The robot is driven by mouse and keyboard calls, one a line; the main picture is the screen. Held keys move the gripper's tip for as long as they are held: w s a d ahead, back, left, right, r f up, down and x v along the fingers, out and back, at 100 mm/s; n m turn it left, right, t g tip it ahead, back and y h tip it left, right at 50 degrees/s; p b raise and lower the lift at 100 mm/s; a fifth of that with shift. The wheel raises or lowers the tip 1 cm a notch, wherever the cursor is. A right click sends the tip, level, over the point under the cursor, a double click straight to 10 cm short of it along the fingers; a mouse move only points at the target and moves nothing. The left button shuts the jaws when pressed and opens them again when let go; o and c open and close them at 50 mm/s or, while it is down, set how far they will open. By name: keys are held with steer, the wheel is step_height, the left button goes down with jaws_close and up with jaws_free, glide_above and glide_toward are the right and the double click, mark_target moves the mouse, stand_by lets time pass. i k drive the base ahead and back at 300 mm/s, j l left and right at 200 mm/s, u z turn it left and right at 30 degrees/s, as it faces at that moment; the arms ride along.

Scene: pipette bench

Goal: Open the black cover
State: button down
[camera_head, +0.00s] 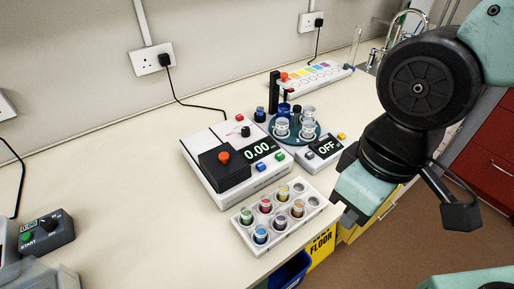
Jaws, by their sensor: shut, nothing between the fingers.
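The black cover (225,174) is a square lid with a red knob (223,157) on top. It lies flat and closed over the front left part of a white instrument (209,141) whose display reads 0.00. My gripper (338,212) hangs at the right, beyond the bench's front edge and well apart from the cover. It is shut and empty; its fingertips are small and partly hidden by its own teal body.
A white rack (287,238) of colored vials stands in front of the instrument. A round teal carousel (307,136) with jars and a box reading OFF (311,165) stand to its right. A grey START box (46,237) sits far left. The bench left of the instrument is clear.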

mark_target(221, 162)
steer(key=i+j+u, duration=0.15)
steer(key=u, duration=0.6)
